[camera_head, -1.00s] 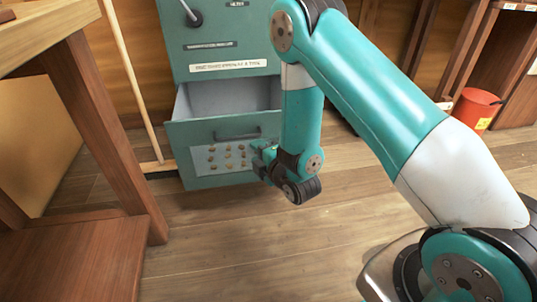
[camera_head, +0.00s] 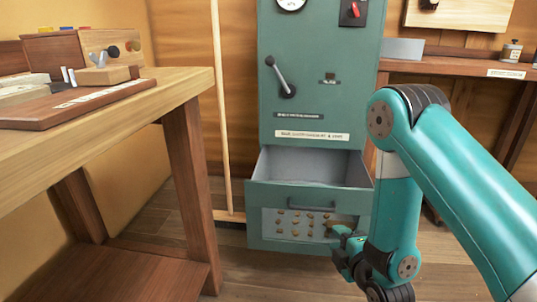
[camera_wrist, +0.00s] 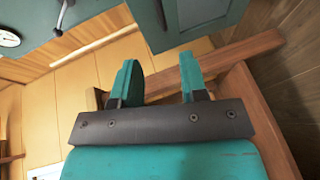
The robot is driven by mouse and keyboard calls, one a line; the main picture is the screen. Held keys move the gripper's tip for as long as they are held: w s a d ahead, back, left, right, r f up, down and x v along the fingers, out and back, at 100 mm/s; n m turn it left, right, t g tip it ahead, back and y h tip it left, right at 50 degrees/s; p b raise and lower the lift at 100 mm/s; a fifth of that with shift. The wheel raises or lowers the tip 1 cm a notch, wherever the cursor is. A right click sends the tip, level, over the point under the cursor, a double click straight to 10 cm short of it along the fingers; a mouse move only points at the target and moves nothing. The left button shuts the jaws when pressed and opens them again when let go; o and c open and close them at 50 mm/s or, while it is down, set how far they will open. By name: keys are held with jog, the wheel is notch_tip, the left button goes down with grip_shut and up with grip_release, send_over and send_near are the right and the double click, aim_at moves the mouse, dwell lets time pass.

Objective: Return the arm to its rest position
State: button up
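My arm is teal, bent at its elbow on the right of the head view, with the forearm hanging down. My gripper (camera_head: 342,243) is low, in front of the right side of the cabinet's open drawer (camera_head: 312,228). I cannot tell whether it touches the drawer front. In the wrist view my gripper (camera_wrist: 163,78) has its two teal fingers well apart with nothing between them. The green cabinet (camera_head: 315,105) stands behind, with a black lever (camera_head: 280,76) on its face.
A wooden workbench (camera_head: 120,100) with a vise-like block stands at the left. A pole (camera_head: 222,120) leans beside the cabinet. A back shelf (camera_head: 450,68) runs along the right. Floor shows between the bench and the drawer.

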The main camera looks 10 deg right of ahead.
jog(key=s+a+r+m+g+y, duration=0.35)
jog(key=a+r+m+g, duration=0.45)
jog(key=r, duration=0.4)
jog(key=s+r+m+g+h+p, duration=0.15)
jog(key=s+r+g, duration=0.35)
jog(key=s, duration=0.6)
jog(key=s+r+m+g, duration=0.2)
jog(key=s+r, duration=0.5)
jog(key=s, duration=0.4)
notch_tip(320, 180, up, 36)
jog(key=p, duration=3.7)
jog(key=shift+w+a+r, duration=0.2)
jog(key=shift+w+a, duration=0.1)
jog(key=shift+w, duration=0.1)
jog(key=shift+n, duration=0.25)
